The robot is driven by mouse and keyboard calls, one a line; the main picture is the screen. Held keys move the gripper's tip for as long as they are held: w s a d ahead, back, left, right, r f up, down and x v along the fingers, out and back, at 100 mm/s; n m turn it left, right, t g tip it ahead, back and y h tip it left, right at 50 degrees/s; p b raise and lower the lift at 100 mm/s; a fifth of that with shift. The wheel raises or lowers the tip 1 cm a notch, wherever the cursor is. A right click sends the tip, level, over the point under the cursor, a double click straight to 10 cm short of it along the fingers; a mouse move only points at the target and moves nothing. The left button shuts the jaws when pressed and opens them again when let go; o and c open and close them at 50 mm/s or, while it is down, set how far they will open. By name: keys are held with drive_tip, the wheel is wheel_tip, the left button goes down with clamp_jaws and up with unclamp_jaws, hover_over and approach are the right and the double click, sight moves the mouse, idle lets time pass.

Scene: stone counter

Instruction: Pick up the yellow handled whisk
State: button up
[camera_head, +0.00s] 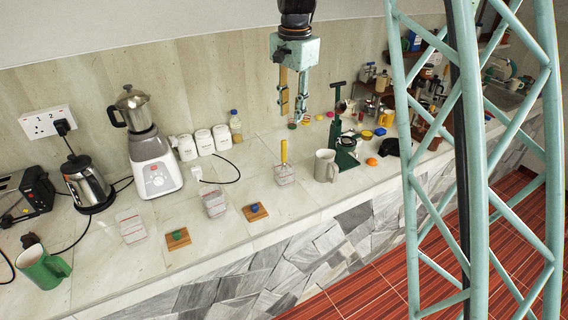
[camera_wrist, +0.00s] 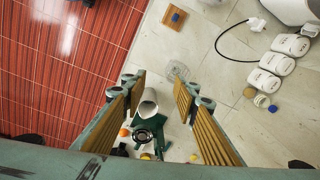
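A white mug (camera_head: 325,166) and a green press (camera_head: 345,155) stand right of the whisk. A wooden block with a blue knob (camera_head: 254,212) and a clear container (camera_head: 214,203) are to the left. White canisters (camera_head: 204,142) stand behind.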

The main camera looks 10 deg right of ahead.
drive_tip(key=w+f+m+p, duration=0.1)
drive_tip(key=w+f, duration=0.3)
drive_tip(key=w+f+m+p, duration=0.1)
drive_tip(key=w+f, duration=0.3)
drive_tip(key=f, duration=0.1)
drive_tip(key=w+f+m+g+p, duration=0.1)
drive_tip(key=w+f, duration=0.3)
drive_tip(key=f, duration=0.1)
drive_tip(key=shift+w+d+f, duration=0.1)
drive_tip(key=shift+w+f, duration=0.05)
drive_tip(key=shift+w, duration=0.15)
drive_tip(key=shift+f+m, duration=0.1)
drive_tip(key=shift+m, duration=0.2)
drive_tip(key=shift+f, duration=0.1)
drive_tip(key=p, duration=0.1)
hover_over(284, 162)
drive_tip(key=shift+w+f, duration=0.2)
drive_tip(key=shift+f, duration=1.9)
drive_tip(key=shift+w+f, duration=0.2)
drive_tip(key=shift+f, duration=1.9)
drive_tip(key=shift+f, duration=0.1)
drive_tip(key=shift+w+d+f+p, duration=0.1)
drive_tip(key=shift+f+p, duration=0.25)
drive_tip(key=shift+f, duration=0.9)
drive_tip(key=shift+w+f+p, duration=0.1)
drive_tip(key=shift+f+p, duration=0.2)
drive_tip(key=shift+f, duration=0.95)
clamp_jaws()
